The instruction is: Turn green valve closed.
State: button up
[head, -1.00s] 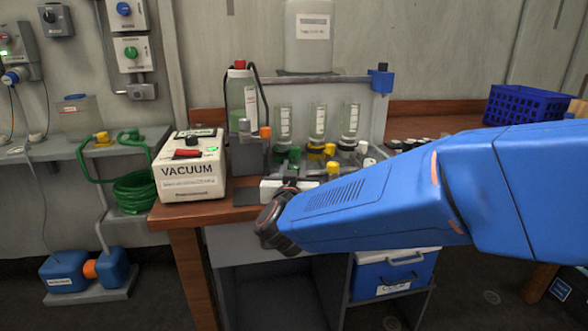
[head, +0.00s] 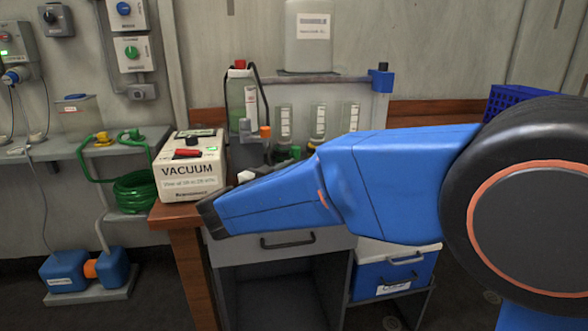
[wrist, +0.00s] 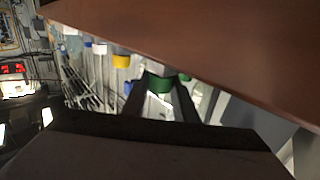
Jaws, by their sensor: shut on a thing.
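In the wrist view, the green valve (wrist: 159,82) is a round green knob between the fingertips of my gripper (wrist: 160,90). The dark fingers are shut on it from both sides. In the head view, a green knob (head: 295,152) shows at the manifold just above my blue arm. I cannot tell whether it is the same one. The valve handle's angle cannot be made out.
A yellow knob (wrist: 122,61) is close to the held one in the wrist view. The white VACUUM box (head: 189,170) stands left of the manifold. A brown wooden edge (wrist: 200,35) crosses the wrist view. A blue crate (head: 507,100) is at the right, partly hidden by my arm.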

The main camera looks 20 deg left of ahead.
jog(key=shift+r, duration=0.15)
jog(key=o, duration=1.1)
jog(key=shift+c, duration=0.2)
jog(key=v, duration=1.7)
jog(key=shift+s, duration=0.15)
